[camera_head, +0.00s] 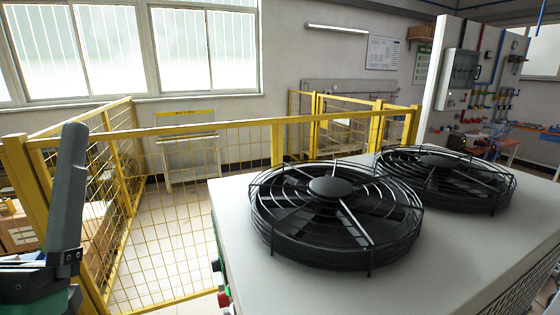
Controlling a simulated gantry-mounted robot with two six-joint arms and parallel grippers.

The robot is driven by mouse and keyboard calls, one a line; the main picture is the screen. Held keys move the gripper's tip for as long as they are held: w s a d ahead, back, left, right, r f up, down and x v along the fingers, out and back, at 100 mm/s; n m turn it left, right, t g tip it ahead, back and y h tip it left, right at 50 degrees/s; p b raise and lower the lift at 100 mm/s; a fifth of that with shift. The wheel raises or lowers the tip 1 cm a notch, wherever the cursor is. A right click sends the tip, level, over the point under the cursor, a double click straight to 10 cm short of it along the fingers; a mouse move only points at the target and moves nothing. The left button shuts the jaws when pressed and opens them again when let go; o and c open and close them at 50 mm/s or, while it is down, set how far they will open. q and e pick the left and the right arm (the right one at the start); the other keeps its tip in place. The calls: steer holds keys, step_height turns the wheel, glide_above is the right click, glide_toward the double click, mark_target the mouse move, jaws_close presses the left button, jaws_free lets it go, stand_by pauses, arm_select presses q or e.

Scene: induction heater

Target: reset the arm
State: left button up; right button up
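A dark grey jointed part (65,190) stands upright at the left edge of the head view, with a darker block and a green patch at its lower end. It looks like part of my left arm, raised and bent, but I cannot tell which link. No gripper fingertips show on it. My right arm is not seen. Neither gripper is in view, so what they hold is hidden.
A light grey cabinet (450,245) fills the lower right, with two black caged fans (335,215) (440,175) on top and coloured buttons (222,296) on its left side. A yellow mesh fence (200,150) runs behind. Tiled floor (160,235) shows between.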

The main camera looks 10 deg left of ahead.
arm_select(q)
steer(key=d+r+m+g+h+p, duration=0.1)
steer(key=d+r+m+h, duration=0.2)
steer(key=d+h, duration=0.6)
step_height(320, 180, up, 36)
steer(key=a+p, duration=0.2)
steer(key=p, duration=3.5)
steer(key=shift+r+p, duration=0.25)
steer(key=shift+p, duration=0.1)
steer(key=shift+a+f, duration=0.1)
